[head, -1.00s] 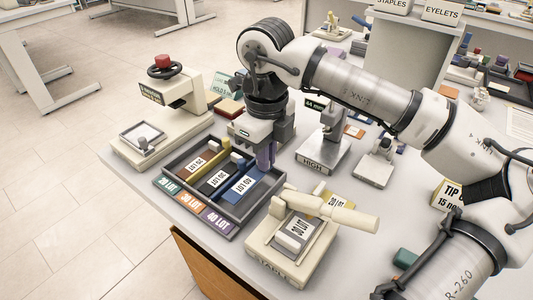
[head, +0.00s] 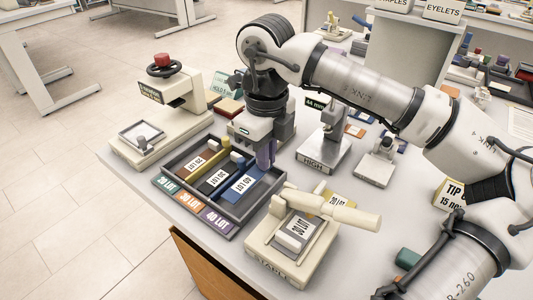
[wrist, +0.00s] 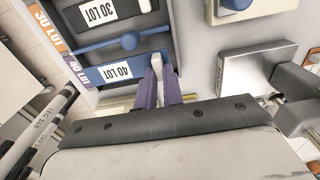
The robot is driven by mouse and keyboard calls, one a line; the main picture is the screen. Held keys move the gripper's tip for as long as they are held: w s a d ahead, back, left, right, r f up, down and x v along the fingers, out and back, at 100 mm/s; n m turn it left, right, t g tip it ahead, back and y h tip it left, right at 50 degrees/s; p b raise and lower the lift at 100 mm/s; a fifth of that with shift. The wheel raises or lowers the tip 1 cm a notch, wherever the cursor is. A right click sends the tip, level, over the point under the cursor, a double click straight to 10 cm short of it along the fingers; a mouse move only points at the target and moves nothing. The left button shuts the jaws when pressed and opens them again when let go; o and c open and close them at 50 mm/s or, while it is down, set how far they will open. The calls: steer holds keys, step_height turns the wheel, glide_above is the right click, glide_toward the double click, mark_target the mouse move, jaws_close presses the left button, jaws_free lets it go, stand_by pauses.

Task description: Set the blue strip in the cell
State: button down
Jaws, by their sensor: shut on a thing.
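The blue strip (head: 254,187), with a white 40 LOT label, lies in the front slot of the dark tray (head: 234,233). It also shows in the wrist view (wrist: 92,75). My gripper (wrist: 158,92) is at the strip's end away from the tray's coloured slot labels, its purple fingers pointing down. The fingers are shut around a small pale piece at that end. In the head view my gripper (head: 265,160) stands over the tray's right end and hides part of it. I cannot tell which fixture is the cell.
A brown strip (head: 192,167) and a dark strip (head: 211,184) lie in the other slots. A beige press with a red knob (head: 162,60) stands at left. A lever clamp (head: 272,240) is close in front. A grey HIGH block (head: 322,157) stands at right.

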steer(key=shift+f+b, duration=1.45)
steer(key=shift+f, duration=0.05)
steer(key=c, duration=1.5)
jaws_free()
steer(key=shift+o, duration=0.2)
steer(key=shift+r, duration=0.1)
steer(key=shift+w+r, duration=0.1)
steer(key=shift+r, duration=0.35)
step_height(320, 180, up, 13)
steer(key=shift+a+f, duration=0.1)
